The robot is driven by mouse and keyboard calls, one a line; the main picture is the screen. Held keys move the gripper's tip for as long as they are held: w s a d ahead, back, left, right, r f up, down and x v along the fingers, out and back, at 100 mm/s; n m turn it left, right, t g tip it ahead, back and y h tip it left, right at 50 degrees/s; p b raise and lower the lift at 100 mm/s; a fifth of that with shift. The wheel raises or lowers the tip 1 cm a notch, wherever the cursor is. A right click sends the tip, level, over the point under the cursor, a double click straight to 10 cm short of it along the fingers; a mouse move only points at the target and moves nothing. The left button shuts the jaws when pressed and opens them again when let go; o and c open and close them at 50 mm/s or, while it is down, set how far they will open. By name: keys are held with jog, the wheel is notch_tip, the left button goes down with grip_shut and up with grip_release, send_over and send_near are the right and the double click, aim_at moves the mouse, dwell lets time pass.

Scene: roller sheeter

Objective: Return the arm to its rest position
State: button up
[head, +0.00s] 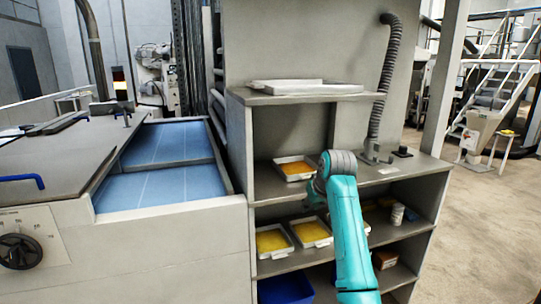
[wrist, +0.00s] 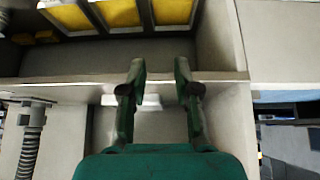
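My teal arm (head: 348,235) reaches up in front of the shelf unit in the head view, its grey wrist joint at the middle shelf.
The shelf unit (head: 310,99) holds several trays with yellow contents, one being a tray (head: 296,169) on the middle shelf. A white tray (head: 306,87) lies on top. The sheeter (head: 170,235) stands left. Open floor (head: 495,215) lies right.

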jog(key=s+d+f+m+t, duration=0.1)
jog(key=s+f, duration=0.4)
jog(key=f, duration=0.7)
jog(key=s+d+f+t, duration=0.1)
jog(key=s+f, duration=0.3)
jog(key=f, duration=0.9)
jog(key=s+d+f+m+t+h, duration=0.1)
jog(key=s+f, duration=0.6)
jog(key=s, duration=0.4)
jog(key=s+d+f+t, duration=0.1)
jog(key=s+f, duration=0.6)
jog(key=s, duration=0.3)
jog(key=s+d+r+m+t, duration=0.1)
jog(key=s+r+t, duration=0.1)
jog(key=s, duration=2.2)
jog(key=s+r+t, duration=0.2)
jog(key=s+r, duration=1.4)
jog(key=s, duration=0.1)
jog(key=shift+s+d+r+h, duration=0.3)
jog(key=shift+d+h, duration=0.1)
